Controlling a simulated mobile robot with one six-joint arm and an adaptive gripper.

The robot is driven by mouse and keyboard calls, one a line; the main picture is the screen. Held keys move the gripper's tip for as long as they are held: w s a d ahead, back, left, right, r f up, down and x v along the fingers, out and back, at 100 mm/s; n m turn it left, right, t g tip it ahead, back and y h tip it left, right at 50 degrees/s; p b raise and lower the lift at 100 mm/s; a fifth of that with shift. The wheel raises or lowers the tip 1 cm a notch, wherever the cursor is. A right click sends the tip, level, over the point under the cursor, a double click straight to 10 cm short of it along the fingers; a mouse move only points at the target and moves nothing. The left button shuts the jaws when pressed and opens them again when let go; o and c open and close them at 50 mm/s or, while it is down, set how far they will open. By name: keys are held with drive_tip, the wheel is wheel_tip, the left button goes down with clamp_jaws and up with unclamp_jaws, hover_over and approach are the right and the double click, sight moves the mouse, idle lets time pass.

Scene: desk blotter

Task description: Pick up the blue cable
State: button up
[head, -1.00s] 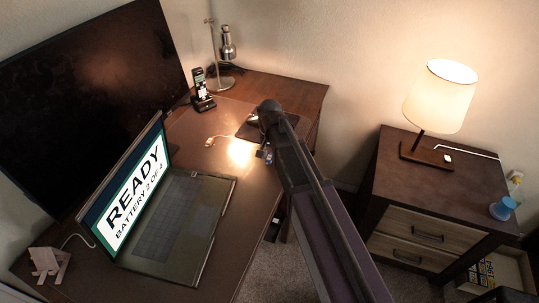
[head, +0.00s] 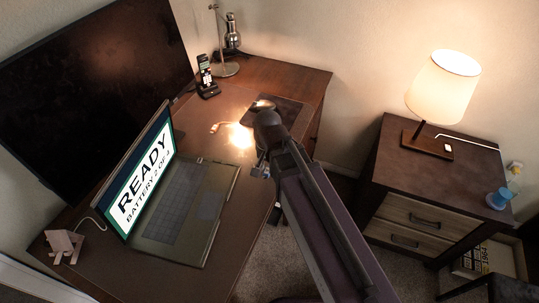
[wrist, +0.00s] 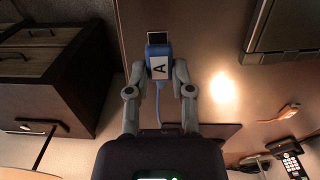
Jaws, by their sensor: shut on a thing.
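The blue cable shows in the wrist view as a blue plug (wrist: 158,68) with a white label marked "A" and a dark metal tip pointing up in the picture. A thin blue cord (wrist: 159,108) hangs from its lower end. My gripper (wrist: 160,72) is shut on the plug, one finger on each side. In the head view my gripper (head: 262,168) is near the desk's right front edge, partly hidden by my own arm. The cable there is too small to make out clearly.
A monitor (head: 90,85), phone (head: 207,78), desk lamp (head: 231,40), dark pad (head: 287,110) and pale cable end (head: 215,127) are behind. A nightstand (head: 435,185) stands right, across a floor gap.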

drive_tip(key=shift+s+r, duration=0.1)
drive_tip(key=shift+s, duration=0.65)
drive_tip(key=shift+a, duration=0.1)
drive_tip(key=b, duration=0.2)
hover_over(227, 143)
drive_tip(key=w, duration=0.1)
wheel_tip(227, 143, down, 2)
drive_tip(key=shift+n, duration=0.4)
drive_tip(key=shift+f, duration=0.2)
drive_tip(key=shift+s+f+b, duration=0.25)
drive_tip(key=shift+f+b, duration=1)
drive_tip(key=shift+b, duration=0.15)
drive_tip(key=shift+s, duration=0.15)
